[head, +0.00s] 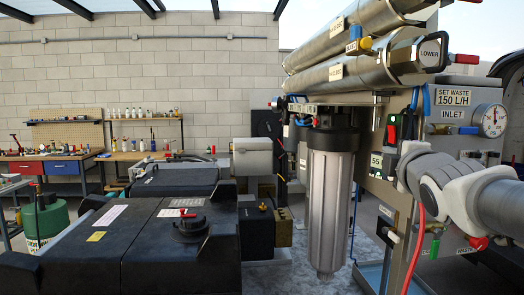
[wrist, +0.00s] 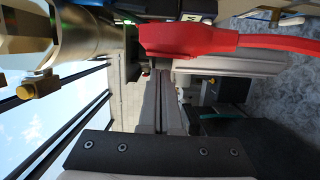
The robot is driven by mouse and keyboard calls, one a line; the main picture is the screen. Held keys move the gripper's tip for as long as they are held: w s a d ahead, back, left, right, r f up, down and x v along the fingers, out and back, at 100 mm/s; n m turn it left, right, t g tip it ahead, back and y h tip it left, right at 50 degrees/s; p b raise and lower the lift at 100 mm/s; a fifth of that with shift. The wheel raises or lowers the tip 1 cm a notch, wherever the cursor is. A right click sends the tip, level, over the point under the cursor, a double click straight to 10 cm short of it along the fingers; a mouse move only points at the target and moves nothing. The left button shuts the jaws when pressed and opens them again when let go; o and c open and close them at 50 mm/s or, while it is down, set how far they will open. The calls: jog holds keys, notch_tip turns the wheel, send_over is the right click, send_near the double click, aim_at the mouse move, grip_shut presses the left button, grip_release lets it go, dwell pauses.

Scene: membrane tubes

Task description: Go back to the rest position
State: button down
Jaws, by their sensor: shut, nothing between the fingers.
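My gripper (wrist: 160,76) shows in the wrist view with its two grey fingers together and nothing between them. Its dark mounting plate with screws crosses the bottom of that view. A red part with a long red tail (wrist: 185,40) lies just beyond the fingertips in the picture; I cannot tell whether they touch. In the head view my grey and white arm reaches in from the right, in front of the equipment panel (head: 396,220). The fingers cannot be made out there.
Steel membrane tubes (head: 345,72) run above a clear-grey filter housing (head: 328,205). A pressure gauge (head: 490,120) and a red hose (head: 420,235) are close to my arm. A workbench (head: 55,165) stands behind.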

jog(key=s+a+f+m+g+y, duration=0.2)
jog(key=s+a+f+m+g, duration=0.4)
jog(key=s+f, duration=0.5)
jog(key=s+a+f+m+g+y, duration=0.1)
jog(key=s+a+f+m+g, duration=0.4)
jog(key=s+a+f+m, duration=0.4)
jog(key=s+f, duration=0.3)
jog(key=f, duration=0.3)
jog(key=shift+a+g+y, duration=0.2)
jog(key=shift+g+y, duration=0.2)
